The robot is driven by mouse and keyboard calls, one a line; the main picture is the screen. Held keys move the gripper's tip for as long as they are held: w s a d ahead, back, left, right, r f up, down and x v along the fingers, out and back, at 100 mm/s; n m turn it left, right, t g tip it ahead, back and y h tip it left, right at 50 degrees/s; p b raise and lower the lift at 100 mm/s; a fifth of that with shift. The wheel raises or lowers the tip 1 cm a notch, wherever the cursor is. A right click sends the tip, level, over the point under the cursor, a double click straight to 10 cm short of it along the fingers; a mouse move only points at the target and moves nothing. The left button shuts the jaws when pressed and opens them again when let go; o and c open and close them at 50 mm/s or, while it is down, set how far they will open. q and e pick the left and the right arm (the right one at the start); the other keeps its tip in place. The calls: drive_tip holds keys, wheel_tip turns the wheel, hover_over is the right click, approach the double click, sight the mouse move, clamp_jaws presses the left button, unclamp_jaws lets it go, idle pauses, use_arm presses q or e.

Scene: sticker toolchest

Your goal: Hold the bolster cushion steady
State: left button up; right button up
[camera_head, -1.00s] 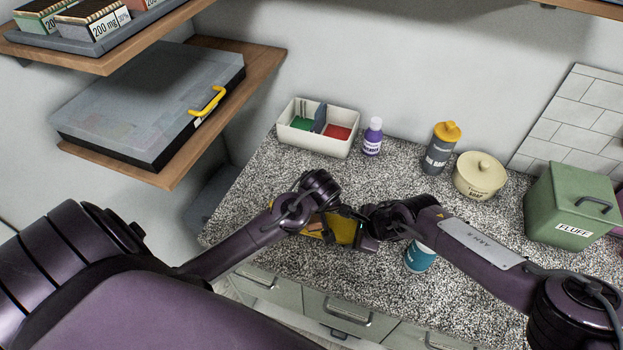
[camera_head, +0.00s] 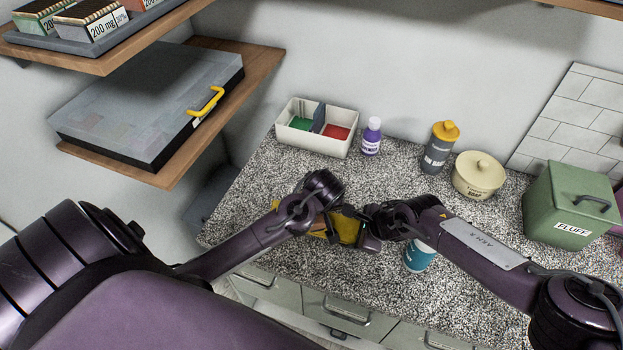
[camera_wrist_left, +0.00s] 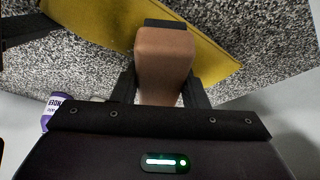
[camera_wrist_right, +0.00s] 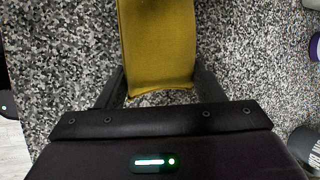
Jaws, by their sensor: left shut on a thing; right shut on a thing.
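The bolster cushion is mustard yellow and shows between my two grippers in the head view (camera_head: 347,231). It fills the space between the fingers in the right wrist view (camera_wrist_right: 157,45) and crosses the top of the left wrist view (camera_wrist_left: 105,22). My right gripper (camera_wrist_right: 160,85) is shut on the cushion's near end. My left gripper (camera_wrist_left: 163,88) is shut on a smooth brown block (camera_wrist_left: 165,52), with the cushion right beyond it. I cannot tell whether block and cushion touch. In the head view, the arms hide much of both.
The speckled counter (camera_head: 270,190) carries a divided bin (camera_head: 330,148), a purple bottle (camera_head: 371,137), a grey shaker (camera_head: 438,150), a cream pot (camera_head: 477,180) and a green box (camera_head: 565,215). A blue container (camera_head: 419,257) stands close to my right gripper. Shelves hang at left.

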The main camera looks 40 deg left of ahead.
use_arm(q)
drive_tip(key=shift+s+a+r, duration=0.1)
drive_tip(key=shift+s+a, duration=0.25)
drive_tip(key=shift+a, duration=0.5)
drive_tip(key=shift+s+a+r, duration=0.1)
drive_tip(key=shift+s+a, duration=0.25)
drive_tip(key=shift+a, duration=0.5)
wheel_tip(320, 180, up, 6)
idle(0.3)
